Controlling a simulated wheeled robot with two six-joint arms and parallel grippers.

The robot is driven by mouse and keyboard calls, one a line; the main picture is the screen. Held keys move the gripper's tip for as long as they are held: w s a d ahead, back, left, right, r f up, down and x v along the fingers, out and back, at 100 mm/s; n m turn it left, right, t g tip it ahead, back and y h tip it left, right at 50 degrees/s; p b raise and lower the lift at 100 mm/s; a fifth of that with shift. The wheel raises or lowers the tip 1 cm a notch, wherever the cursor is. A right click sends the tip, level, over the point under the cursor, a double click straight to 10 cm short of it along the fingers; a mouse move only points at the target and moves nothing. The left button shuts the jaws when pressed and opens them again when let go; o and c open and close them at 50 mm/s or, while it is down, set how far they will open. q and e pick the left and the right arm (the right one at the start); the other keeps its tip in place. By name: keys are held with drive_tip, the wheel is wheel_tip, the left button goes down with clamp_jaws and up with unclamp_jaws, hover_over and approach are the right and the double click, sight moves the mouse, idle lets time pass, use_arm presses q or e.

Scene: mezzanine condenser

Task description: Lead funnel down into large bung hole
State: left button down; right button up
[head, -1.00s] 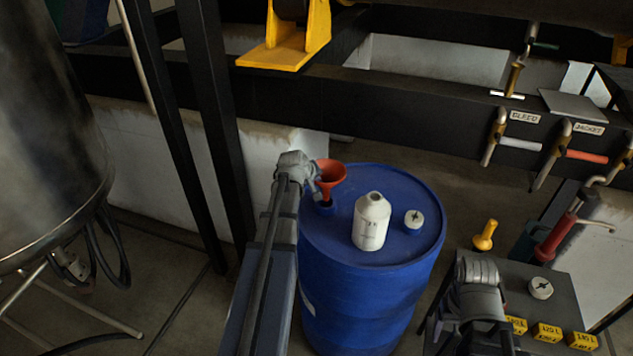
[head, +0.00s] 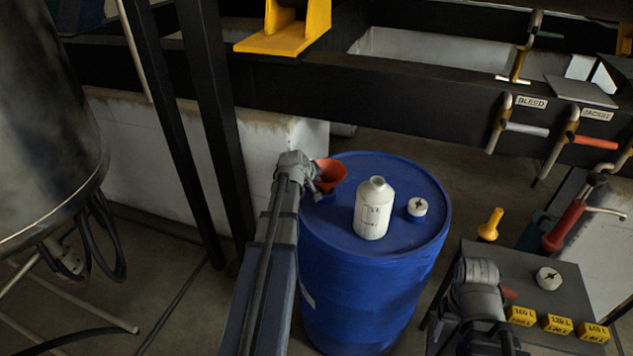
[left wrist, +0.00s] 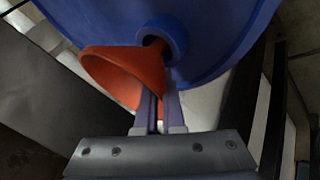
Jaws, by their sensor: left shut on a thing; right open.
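The orange-red funnel (head: 330,174) is at the left of the blue drum's top (head: 345,165). My left gripper (head: 315,183) is shut on the funnel, coming in from the left. In the left wrist view, its fingers (left wrist: 160,108) hold the funnel (left wrist: 115,68) below the cone's side, with the cone tilted in the picture. The spout reaches to the large bung hole (left wrist: 170,38) and its tip appears to be inside the ring; how deep is hidden. My right gripper (head: 482,295) is open over the small table's left side, its fingertips hard to make out.
A steel vessel (head: 45,130) stands left.

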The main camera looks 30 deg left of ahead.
use_arm(q)
drive_tip(key=shift+f+b, duration=0.85)
drive_tip(key=shift+f, duration=0.2)
drive_tip(key=c, duration=0.9)
unclamp_jaws()
drive_tip(key=shift+c, duration=0.2)
drive_tip(key=shift+r, duration=0.1)
drive_tip(key=p+v, duration=0.6)
drive_tip(key=v, duration=0.1)
drive_tip(key=shift+s+r, duration=0.25)
drive_tip(key=shift+s, duration=0.05)
